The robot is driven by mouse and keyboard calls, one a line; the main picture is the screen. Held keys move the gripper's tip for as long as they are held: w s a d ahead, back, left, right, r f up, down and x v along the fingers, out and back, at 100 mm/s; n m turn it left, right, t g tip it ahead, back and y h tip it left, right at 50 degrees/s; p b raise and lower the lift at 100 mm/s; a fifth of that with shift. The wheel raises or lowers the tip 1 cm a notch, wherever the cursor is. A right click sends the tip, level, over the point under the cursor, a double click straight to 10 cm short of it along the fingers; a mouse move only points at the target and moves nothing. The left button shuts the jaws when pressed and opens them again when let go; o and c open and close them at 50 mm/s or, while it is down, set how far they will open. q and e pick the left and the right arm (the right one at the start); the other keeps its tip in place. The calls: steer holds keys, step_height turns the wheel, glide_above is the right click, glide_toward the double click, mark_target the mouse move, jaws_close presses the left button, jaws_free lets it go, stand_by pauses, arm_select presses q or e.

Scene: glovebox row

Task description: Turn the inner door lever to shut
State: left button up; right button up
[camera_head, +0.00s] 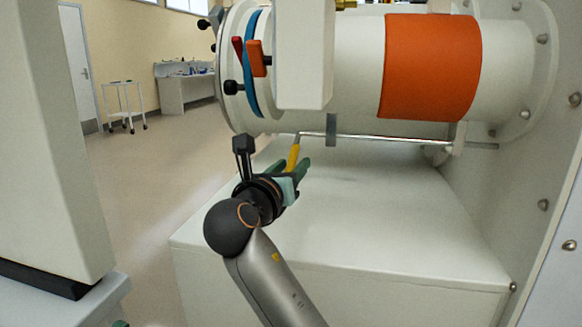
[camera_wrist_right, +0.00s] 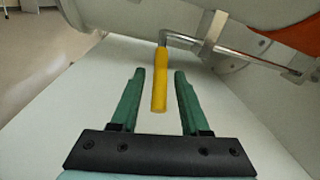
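The inner door lever is a metal rod with a yellow handle (camera_head: 293,157) that hangs down under the white cylindrical chamber (camera_head: 350,70). In the right wrist view the yellow handle (camera_wrist_right: 160,82) stands between the two green fingers, with a gap on each side. My right gripper (camera_head: 301,168) is open around the handle and does not visibly touch it. Its fingers also show in the right wrist view (camera_wrist_right: 159,82). The metal rod (camera_head: 390,138) runs right from the handle along the underside of the chamber. My left gripper is not in view.
A white box-like surface (camera_head: 370,240) lies below the chamber and gripper. An orange band (camera_head: 431,67) wraps the chamber. A blue ring with an orange-red handle (camera_head: 257,58) is at its left end. A cart (camera_head: 125,105) and bench stand far back left.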

jaws_close()
stand_by(1.2)
